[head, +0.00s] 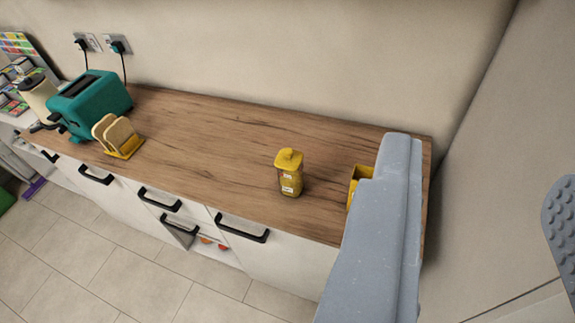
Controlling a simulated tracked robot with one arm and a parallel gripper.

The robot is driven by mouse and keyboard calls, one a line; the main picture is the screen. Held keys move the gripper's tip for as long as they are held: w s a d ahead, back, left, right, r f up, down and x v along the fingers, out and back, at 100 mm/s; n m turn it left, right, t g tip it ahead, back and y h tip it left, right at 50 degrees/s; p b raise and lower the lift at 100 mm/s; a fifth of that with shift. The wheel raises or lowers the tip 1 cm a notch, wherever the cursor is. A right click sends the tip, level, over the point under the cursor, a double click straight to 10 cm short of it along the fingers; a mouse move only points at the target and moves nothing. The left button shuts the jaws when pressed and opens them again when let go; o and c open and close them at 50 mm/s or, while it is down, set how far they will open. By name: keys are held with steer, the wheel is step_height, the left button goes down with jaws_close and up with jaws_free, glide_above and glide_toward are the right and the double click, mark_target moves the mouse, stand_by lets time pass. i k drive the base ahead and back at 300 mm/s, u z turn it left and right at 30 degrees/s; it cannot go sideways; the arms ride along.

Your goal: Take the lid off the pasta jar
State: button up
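The pasta jar (291,182) stands upright on the wooden worktop, near its front edge and right of the middle in the head view. My gripper (485,160) shows as two grey fingers, spread wide apart on the right side of the view. The gap between them appears empty. The left finger is to the right of the jar in the picture, apart from it.
A yellow open container (358,180) is partly hidden behind my left finger. A teal toaster (90,103), a toast rack with bread (117,137) and a cream kettle (38,97) stand at the left. The worktop (210,140) between rack and jar is clear.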

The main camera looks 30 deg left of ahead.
mark_target(288, 159)
steer(key=k, duration=1.05)
steer(key=u, duration=0.8)
steer(key=i, duration=1.65)
steer(key=z, duration=0.3)
steer(key=i, duration=0.6)
steer(key=z, duration=0.5)
